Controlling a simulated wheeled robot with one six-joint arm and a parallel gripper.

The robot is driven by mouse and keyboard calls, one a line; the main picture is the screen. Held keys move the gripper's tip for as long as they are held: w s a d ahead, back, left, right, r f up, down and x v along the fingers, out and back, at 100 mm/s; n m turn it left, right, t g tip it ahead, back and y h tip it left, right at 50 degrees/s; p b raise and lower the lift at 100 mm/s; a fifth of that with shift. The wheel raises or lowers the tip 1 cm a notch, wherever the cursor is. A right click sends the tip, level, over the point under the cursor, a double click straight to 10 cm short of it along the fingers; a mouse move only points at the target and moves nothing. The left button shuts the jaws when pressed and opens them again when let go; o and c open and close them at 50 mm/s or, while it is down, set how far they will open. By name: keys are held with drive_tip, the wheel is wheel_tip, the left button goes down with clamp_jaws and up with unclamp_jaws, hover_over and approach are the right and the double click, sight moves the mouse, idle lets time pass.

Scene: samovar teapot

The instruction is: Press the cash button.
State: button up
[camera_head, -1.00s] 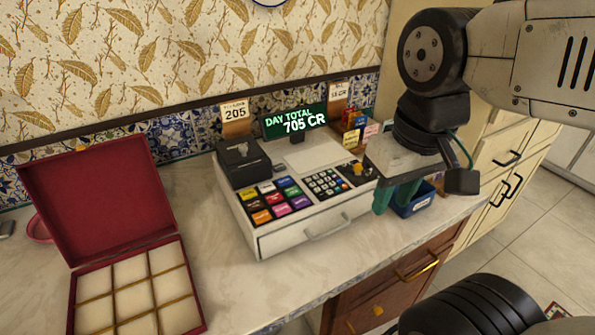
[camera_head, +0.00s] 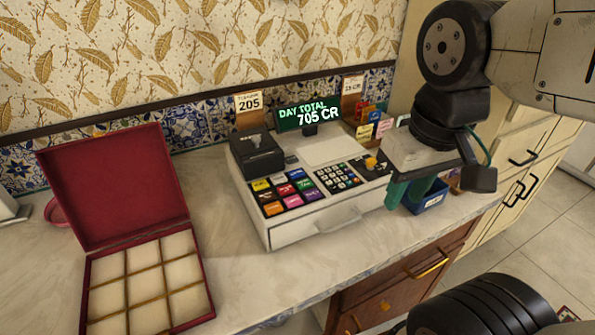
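A white cash register (camera_head: 318,222) stands on the counter, with a block of coloured keys (camera_head: 285,191) on its left and a dark number keypad (camera_head: 336,177) to the right of them. The key labels are too small to read, so I cannot tell which is the cash button. Its display (camera_head: 316,112) reads "DAY TOTAL 705 CR". My gripper (camera_head: 408,193), with green fingers pointing down, is just right of the register, in front of a blue bin. It appears apart from the keys. The gap between the fingertips is not clear.
An open red box (camera_head: 112,190) with empty compartments lies at the left. A black printer (camera_head: 257,153) sits on the register's left. A blue bin (camera_head: 431,204) is at the right. The marble counter (camera_head: 225,270) is clear between box and register.

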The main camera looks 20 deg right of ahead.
clamp_jaws()
idle(1.8)
